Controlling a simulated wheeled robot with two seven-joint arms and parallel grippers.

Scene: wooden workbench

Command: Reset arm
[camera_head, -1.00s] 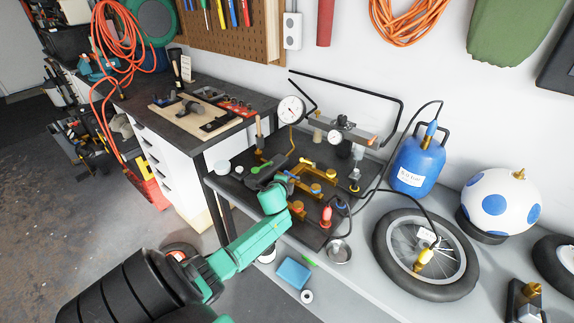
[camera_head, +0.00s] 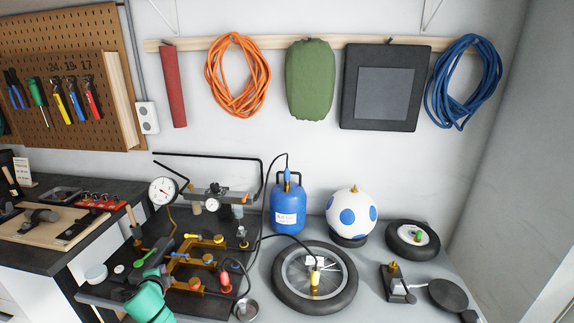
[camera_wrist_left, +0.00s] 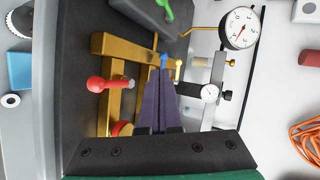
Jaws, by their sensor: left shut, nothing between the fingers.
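My left arm comes in from the bottom left of the head view, and its gripper (camera_head: 153,272) is over the dark board (camera_head: 100,290) with the brass fittings. In the left wrist view the two dark fingers (camera_wrist_left: 162,85) lie together, shut, with nothing between them. They point along the brass frame (camera_wrist_left: 112,80), near a blue knob (camera_wrist_left: 163,60). I cannot tell if they touch it. A red-handled fitting (camera_wrist_left: 96,84) is left of the fingers. My right gripper is not in view.
Pressure gauges (camera_head: 163,190) and a black bar stand behind the board. A blue tank (camera_head: 288,208), a spotted ball (camera_head: 351,213) and a spoked wheel (camera_head: 345,297) are to the right. A black hose crosses between the board and wheel. Coiled hoses hang on the wall.

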